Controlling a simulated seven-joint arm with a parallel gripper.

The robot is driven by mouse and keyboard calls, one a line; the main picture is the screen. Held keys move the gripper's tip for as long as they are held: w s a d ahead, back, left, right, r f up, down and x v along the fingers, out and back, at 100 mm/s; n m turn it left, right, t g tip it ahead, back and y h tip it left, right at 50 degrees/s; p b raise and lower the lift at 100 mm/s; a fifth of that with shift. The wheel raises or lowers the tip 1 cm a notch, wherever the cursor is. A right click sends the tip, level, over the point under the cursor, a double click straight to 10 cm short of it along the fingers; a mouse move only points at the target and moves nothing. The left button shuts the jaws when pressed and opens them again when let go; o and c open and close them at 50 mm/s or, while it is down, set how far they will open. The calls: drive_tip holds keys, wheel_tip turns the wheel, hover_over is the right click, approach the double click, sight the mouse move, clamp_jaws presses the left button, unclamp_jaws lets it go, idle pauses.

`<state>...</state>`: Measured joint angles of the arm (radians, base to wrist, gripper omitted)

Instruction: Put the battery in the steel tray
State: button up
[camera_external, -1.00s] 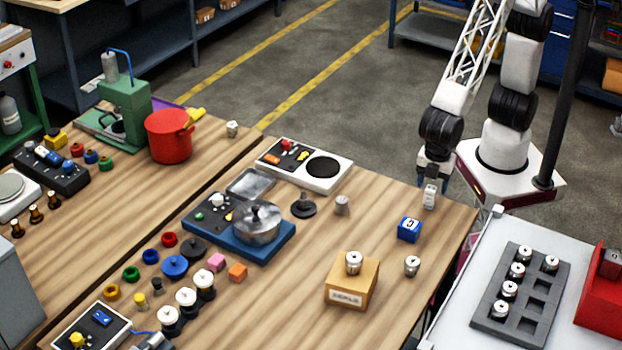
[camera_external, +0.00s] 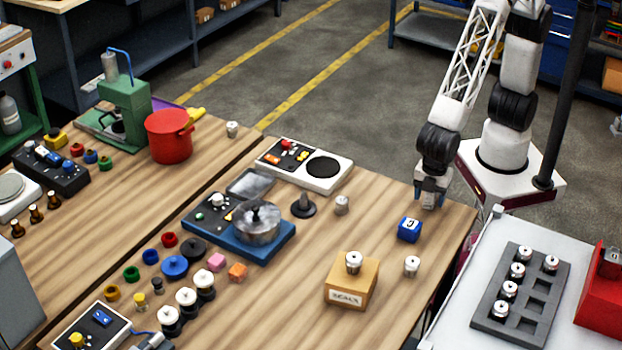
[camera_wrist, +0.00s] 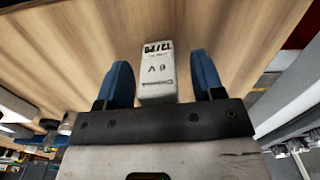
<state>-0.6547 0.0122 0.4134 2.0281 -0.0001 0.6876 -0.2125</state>
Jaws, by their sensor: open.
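My gripper (camera_external: 430,201) is open at the right edge of the wooden table. In the wrist view its two blue fingers (camera_wrist: 163,80) stand on either side of the battery, with a gap on each side. In the external view the battery is mostly hidden by the fingers.
The hot plate unit (camera_external: 323,166) and lidded pot (camera_external: 257,223) flank the tray.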

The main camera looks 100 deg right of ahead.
drive_tip(key=shift+c, duration=0.4)
drive_tip(key=c, duration=1)
drive_tip(key=shift+r, duration=0.1)
drive_tip(key=shift+c, duration=0.2)
drive_tip(key=shift+r, duration=0.75)
wheel_tip(320, 180, up, 2)
drive_tip(key=shift+r, duration=0.1)
drive_tip(key=s+d+r, duration=0.1)
drive_tip(key=s+d, duration=0.8)
drive_tip(key=s, duration=0.4)
drive_tip(key=shift+d, duration=0.25)
